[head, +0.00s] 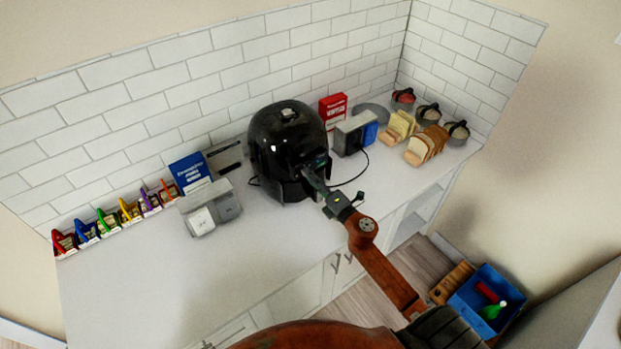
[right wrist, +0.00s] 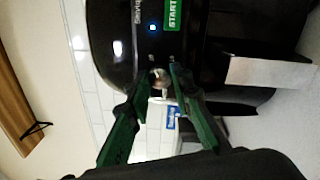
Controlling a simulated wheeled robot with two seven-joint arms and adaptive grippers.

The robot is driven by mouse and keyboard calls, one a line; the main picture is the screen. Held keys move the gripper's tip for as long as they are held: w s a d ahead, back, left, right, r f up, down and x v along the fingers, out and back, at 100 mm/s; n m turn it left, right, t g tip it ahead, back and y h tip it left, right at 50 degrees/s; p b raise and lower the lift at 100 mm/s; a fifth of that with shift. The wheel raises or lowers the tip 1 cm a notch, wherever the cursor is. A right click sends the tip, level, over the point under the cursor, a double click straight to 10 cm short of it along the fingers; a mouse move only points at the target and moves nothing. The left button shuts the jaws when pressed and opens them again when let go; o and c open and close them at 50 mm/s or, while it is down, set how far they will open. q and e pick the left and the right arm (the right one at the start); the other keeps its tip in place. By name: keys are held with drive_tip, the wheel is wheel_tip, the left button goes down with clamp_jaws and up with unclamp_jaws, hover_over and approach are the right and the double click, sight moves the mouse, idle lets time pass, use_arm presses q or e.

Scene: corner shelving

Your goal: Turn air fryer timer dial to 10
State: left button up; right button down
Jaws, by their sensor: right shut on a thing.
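The black air fryer (head: 285,140) stands on the white counter against the tiled wall. My right gripper (head: 312,178) is at its front. In the right wrist view, the air fryer (right wrist: 112,45) fills the upper part, with a green START label (right wrist: 173,14) and a small blue light. The fingertips of my right gripper (right wrist: 164,80) are shut on a small round silvery dial (right wrist: 160,80) on the front panel. The fingers partly hide the dial, and I cannot read its setting. My left gripper is not in view.
A grey appliance (head: 208,208) stands left of the air fryer, and another (head: 348,134) with a cable stands right. Bread slices (head: 427,146) and jars are farther right. A blue crate (head: 470,292) sits on the floor. The front left counter is clear.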

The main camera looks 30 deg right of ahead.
drive_tip(key=shift+f, duration=0.1)
idle(0.4)
drive_tip(key=c, duration=1.7)
unclamp_jaws()
drive_tip(key=shift+s, duration=0.1)
drive_tip(key=s, duration=0.4)
drive_tip(key=s+d, duration=0.1)
drive_tip(key=s, duration=0.6)
drive_tip(key=shift+s+d+f, duration=0.15)
drive_tip(key=shift+s+f, duration=0.15)
drive_tip(key=shift+s, duration=0.1)
drive_tip(key=shift+d, duration=0.1)
